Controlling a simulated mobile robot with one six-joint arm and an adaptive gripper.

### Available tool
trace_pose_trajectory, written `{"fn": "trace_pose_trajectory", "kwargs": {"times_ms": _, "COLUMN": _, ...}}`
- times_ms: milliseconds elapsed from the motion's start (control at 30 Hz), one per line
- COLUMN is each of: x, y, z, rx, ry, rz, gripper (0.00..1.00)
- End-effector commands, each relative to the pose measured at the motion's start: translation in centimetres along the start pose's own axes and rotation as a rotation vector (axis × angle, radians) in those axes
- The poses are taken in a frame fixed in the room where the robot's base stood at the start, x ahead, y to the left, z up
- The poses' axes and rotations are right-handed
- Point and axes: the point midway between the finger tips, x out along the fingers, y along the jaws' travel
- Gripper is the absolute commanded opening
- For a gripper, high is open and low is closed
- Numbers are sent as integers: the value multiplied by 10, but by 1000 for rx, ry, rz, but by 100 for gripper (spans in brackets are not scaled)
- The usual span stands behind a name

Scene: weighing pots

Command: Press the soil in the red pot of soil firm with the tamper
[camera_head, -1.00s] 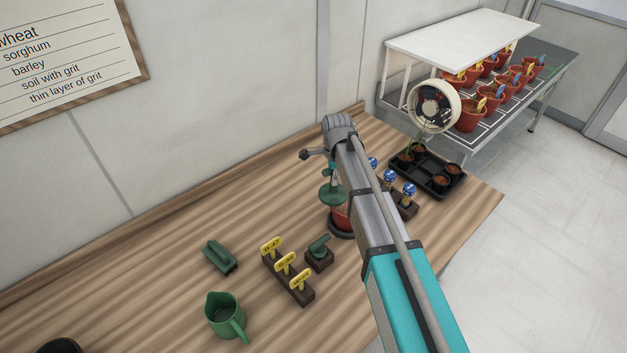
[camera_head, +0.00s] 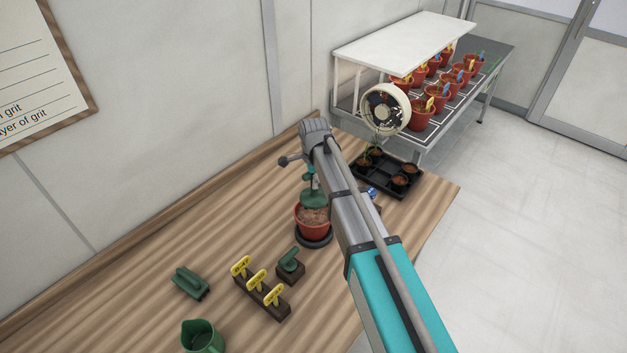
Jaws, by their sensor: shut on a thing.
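The red pot of soil (camera_head: 312,225) stands on a dark round base on the bench, with brown soil showing at its front. The tamper (camera_head: 313,201), with a green round plate, hangs plate-down over the back part of the pot. My gripper (camera_head: 311,181) is shut on the tamper above the pot; its fingers are mostly hidden behind my wrist and arm. I cannot tell whether the plate touches the soil.
Yellow labels in a wooden rack (camera_head: 261,291), a green tool on a dark block (camera_head: 290,266), a green brush-like thing (camera_head: 191,283) and a green jug (camera_head: 202,338) stand in front. A black tray (camera_head: 388,178) and a fan (camera_head: 386,108) are behind. The bench's left side is clear.

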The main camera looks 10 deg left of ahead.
Motion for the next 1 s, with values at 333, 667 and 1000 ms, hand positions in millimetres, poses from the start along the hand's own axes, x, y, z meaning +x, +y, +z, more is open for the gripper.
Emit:
{"fn": "trace_pose_trajectory", "kwargs": {"times_ms": 333, "x": 24, "y": 0, "z": 0, "rx": 0, "ry": 0, "rz": 0, "gripper": 0}}
{"fn": "trace_pose_trajectory", "kwargs": {"times_ms": 667, "x": 52, "y": 1, "z": 0, "rx": 0, "ry": 0, "rz": 0, "gripper": 0}}
{"fn": "trace_pose_trajectory", "kwargs": {"times_ms": 1000, "x": 69, "y": 1, "z": 0, "rx": 0, "ry": 0, "rz": 0, "gripper": 0}}
